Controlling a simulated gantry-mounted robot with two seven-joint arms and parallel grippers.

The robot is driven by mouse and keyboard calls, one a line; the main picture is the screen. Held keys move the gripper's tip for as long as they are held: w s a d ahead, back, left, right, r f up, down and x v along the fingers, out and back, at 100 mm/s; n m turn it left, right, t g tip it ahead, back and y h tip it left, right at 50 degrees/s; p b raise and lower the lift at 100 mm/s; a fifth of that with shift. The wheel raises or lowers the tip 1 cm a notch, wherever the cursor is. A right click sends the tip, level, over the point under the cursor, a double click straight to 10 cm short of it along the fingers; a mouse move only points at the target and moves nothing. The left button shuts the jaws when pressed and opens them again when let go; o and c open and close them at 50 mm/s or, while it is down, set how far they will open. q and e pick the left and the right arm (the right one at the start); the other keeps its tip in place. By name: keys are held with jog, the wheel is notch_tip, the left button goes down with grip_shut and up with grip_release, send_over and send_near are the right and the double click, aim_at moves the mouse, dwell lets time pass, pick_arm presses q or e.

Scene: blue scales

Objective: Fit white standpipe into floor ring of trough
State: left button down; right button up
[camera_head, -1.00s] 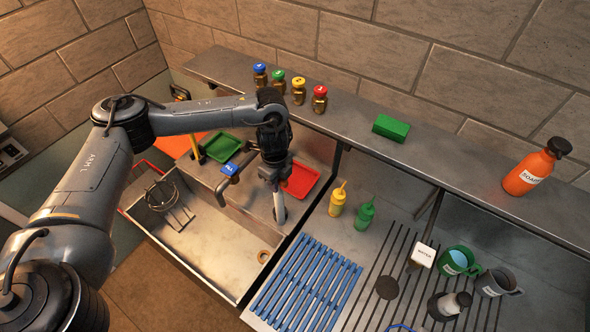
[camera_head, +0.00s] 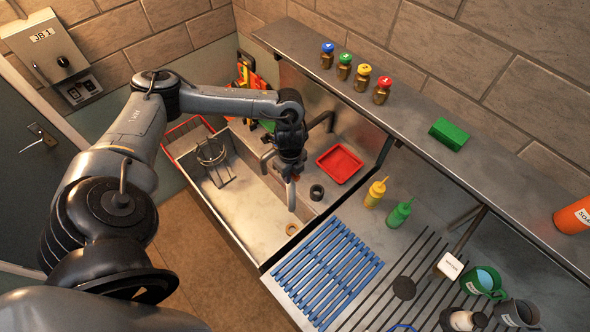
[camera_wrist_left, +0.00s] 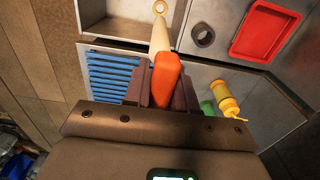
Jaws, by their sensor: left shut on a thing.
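My left gripper (camera_head: 291,174) points down over the trough (camera_head: 245,205) and is shut on the white standpipe (camera_head: 291,196). In the left wrist view the standpipe (camera_wrist_left: 160,36) extends away from the jaws, with an orange part (camera_wrist_left: 166,77) between the fingers. The floor ring (camera_head: 291,229) is a small tan ring on the trough floor near its right end. It also shows in the left wrist view (camera_wrist_left: 160,7), just beyond the pipe's far end. The pipe's lower end appears apart from the ring; its exact height is unclear. My right gripper is not in view.
A dark collar (camera_head: 316,192) and red tray (camera_head: 340,164) lie on the back ledge beside the faucet. A blue rack (camera_head: 327,270) and yellow bottle (camera_head: 375,191) are to the right. The trough's middle is clear.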

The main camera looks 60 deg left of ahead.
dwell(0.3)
pick_arm(q)
jog(key=shift+r+p, duration=0.15)
jog(key=shift+p, duration=0.3)
jog(key=b, duration=0.4)
send_over(291, 203)
jog(key=a, duration=0.1)
jog(key=f, duration=0.4)
jog(key=w+f, duration=0.1)
jog(key=shift+a+f, duration=0.2)
jog(key=shift+f, duration=0.2)
notch_tip(291, 203, down, 9)
jog(key=b, duration=0.5)
jog(key=shift+f+b, duration=2.15)
jog(key=shift+f, duration=1.5)
jog(key=shift+f, duration=0.3)
